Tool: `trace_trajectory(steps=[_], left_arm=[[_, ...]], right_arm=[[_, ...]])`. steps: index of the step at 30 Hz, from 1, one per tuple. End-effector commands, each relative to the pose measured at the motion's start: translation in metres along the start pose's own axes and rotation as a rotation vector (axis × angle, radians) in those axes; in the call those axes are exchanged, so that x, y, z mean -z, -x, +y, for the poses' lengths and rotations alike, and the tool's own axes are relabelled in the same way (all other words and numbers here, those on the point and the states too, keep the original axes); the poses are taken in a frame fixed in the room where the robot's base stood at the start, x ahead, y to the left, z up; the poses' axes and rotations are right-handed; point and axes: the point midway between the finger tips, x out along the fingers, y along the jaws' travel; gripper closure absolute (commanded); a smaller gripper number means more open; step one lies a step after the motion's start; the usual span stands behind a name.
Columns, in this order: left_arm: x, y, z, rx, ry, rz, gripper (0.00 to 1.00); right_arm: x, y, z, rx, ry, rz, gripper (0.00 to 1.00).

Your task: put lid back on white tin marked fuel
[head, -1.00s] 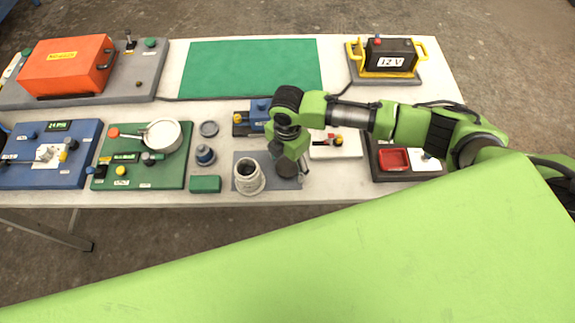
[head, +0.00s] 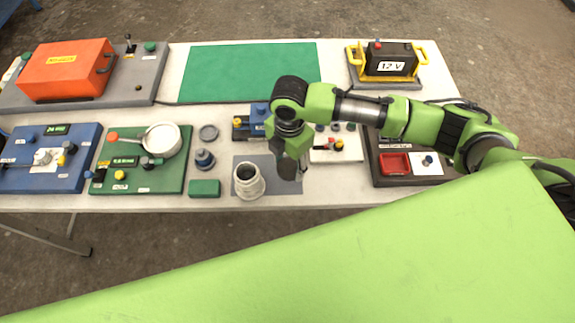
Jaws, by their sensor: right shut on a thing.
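The white tin (head: 248,182) stands upright and open on a grey mat, its dark inside showing at the top. Its marking cannot be read from here. My right gripper (head: 290,170) points down just right of the tin, over the mat, apart from the tin. It is shut on a small dark thing, apparently the lid, which is mostly hidden by the fingers. My left gripper is not in view.
The grey mat (head: 268,161) lies near the table's front edge. A grey disc (head: 208,132), a blue-grey jar (head: 204,160) and a green block (head: 205,188) stand left of the tin. A white board (head: 335,152) lies to the right. The green sheet (head: 250,72) behind is clear.

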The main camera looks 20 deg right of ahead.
Motion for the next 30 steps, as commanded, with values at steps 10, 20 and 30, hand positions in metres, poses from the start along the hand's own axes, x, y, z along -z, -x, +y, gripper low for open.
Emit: trace_trajectory(steps=[10, 20, 30], left_arm=[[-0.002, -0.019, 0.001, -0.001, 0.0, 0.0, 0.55], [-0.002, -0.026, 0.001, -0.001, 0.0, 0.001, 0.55], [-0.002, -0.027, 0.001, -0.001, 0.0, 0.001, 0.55]], right_arm=[[0.031, 0.056, -0.061, -0.003, 0.005, 0.0, 0.72], [0.054, 0.08, -0.104, -0.002, 0.001, 0.0, 0.72], [0.058, 0.084, -0.113, -0.001, -0.001, -0.001, 0.72]])
